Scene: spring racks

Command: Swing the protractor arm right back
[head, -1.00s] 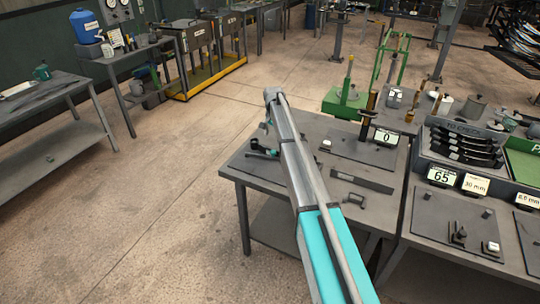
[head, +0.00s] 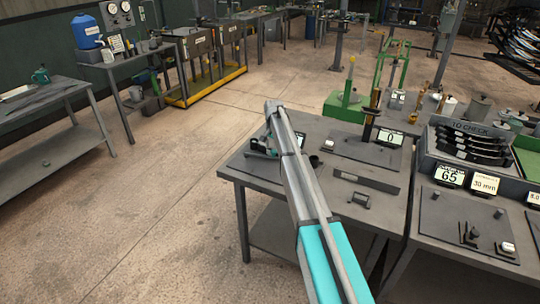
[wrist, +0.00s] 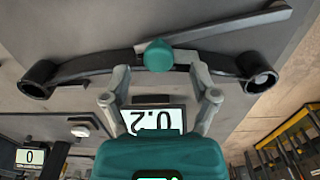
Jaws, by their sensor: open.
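In the wrist view a dark curved leaf spring (wrist: 85,66) with a rolled eye at each end lies across the picture. A teal knob (wrist: 158,56) sits over its middle. A long thin grey bar (wrist: 235,28) slants up to the right from near the knob; it looks like the protractor arm, but its joint is hidden. In the head view my own arm hides most of this spot.
In the head view a grey workbench (head: 232,167) carries a flat bar (head: 366,179) and a display (head: 389,138) reading 0. To the right stands a rack (head: 425,157) of dark springs with a display (head: 449,175) reading 65.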

